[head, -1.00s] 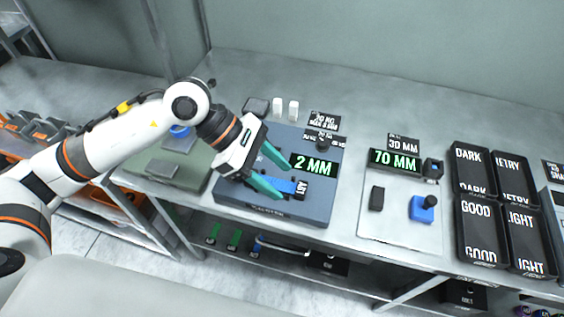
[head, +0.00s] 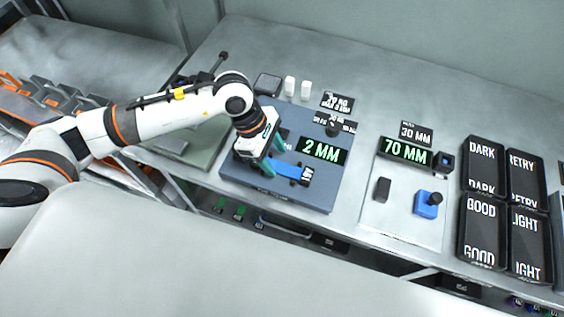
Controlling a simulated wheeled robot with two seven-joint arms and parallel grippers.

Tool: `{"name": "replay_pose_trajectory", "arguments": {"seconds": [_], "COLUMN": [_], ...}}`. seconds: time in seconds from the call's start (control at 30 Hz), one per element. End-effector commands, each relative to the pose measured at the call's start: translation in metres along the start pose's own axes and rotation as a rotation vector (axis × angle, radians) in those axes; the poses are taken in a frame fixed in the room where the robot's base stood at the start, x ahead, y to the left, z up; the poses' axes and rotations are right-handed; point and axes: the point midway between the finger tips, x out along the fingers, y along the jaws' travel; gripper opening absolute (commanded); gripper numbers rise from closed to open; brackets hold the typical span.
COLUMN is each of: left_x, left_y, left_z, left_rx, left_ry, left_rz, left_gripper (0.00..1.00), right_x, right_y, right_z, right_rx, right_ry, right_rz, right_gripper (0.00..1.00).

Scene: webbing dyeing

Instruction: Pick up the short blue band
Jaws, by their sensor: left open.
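The short blue band (head: 285,169) lies on the dark blue-grey testing plate (head: 318,197), its right end at a small black block with white lettering (head: 306,176). My left gripper (head: 274,163) is over the band's left part, pointing down with its teal fingers open. One finger shows on the far side of the band and part of the other on the near side. The gripper hides the band's left end, and I cannot tell whether the fingers touch it. My right gripper is not in view.
Further right are a pale plate (head: 400,228) with a 70 MM display (head: 405,151) and a blue block (head: 427,204). Several black labelled trays (head: 482,232) are at the right. Two white pieces (head: 290,86) stand behind.

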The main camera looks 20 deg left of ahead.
Motion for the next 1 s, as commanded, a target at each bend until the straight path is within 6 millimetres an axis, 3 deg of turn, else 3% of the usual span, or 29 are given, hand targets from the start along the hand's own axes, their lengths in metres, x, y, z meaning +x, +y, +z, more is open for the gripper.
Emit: {"name": "replay_pose_trajectory", "arguments": {"seconds": [0.03, 0.2, 0.47, 0.7, 0.8, 1.0], "left_x": [0.005, 0.024, 0.026, 0.026, 0.026, 0.024], "left_y": [0.001, 0.0, 0.0, 0.0, 0.0, -0.001], "left_z": [-0.003, -0.002, -0.001, -0.001, -0.001, -0.002], "left_rx": [-0.002, 0.0, 0.0, 0.0, 0.0, 0.0], "left_ry": [0.002, 0.001, 0.0, 0.001, 0.001, 0.002], "left_rz": [0.005, 0.001, -0.001, -0.001, -0.001, -0.002], "left_gripper": [0.55, 0.55, 0.53, 0.14, 0.02, 0.01], "right_x": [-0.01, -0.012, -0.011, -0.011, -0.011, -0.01], "right_y": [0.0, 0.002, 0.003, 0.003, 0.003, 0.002], "right_z": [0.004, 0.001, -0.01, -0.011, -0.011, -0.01], "right_rx": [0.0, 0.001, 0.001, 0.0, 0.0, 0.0], "right_ry": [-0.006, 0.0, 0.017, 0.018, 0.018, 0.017], "right_rz": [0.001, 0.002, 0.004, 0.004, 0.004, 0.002], "right_gripper": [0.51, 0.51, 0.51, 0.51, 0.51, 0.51]}}
